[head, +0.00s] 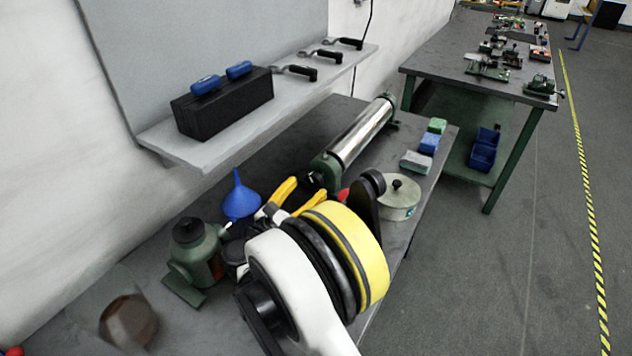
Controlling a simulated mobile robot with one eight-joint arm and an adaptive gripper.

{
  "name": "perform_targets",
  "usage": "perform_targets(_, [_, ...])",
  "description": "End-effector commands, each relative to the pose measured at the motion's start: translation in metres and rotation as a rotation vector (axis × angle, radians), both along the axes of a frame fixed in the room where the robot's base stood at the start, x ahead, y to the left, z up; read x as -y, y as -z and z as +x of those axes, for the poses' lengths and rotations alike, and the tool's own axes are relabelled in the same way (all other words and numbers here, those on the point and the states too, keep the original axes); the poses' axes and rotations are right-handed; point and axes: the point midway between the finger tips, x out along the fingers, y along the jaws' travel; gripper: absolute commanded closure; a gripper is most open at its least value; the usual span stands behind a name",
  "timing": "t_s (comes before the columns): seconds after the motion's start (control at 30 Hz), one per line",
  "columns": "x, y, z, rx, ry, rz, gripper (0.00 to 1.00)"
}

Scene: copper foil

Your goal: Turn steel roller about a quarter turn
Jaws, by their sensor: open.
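The steel roller (362,132) is a shiny horizontal cylinder in a green mount on the bench. It runs from the near left to the far right, with green end supports (325,173). My gripper (309,187) has yellow fingers spread apart just below the near end of the roller. It appears empty, and I cannot tell whether it touches anything. My arm's white and yellow wrist hides the gripper's base and part of the bench. A small red part (343,195) shows beside the gripper; I cannot tell what it belongs to.
A blue funnel (240,200) and a green device (194,250) stand left of my gripper. A round tin (399,198) and coloured blocks (429,142) lie on the right. A wall shelf (190,151) with a black case (222,103) overhangs the bench's left side.

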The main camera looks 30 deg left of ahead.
Motion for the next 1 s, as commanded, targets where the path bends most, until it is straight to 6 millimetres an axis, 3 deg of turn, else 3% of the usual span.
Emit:
perform_targets(0.1, [0.003, 0.002, 0.023, 0.0, 0.002, -0.001, 0.37])
perform_targets(0.3, [0.004, 0.0, 0.045, 0.001, 0.001, -0.001, 0.37])
perform_targets(0.63, [0.004, -0.001, 0.049, 0.001, -0.001, -0.002, 0.37])
perform_targets(0.67, [0.004, -0.001, 0.049, 0.001, -0.001, -0.002, 0.41])
perform_targets(0.8, [0.004, -0.001, 0.049, 0.001, -0.001, -0.002, 0.84])
perform_targets(0.83, [0.004, -0.001, 0.049, 0.001, -0.001, -0.002, 0.89])
perform_targets(1.0, [0.004, -0.001, 0.049, 0.001, 0.0, -0.005, 0.89])
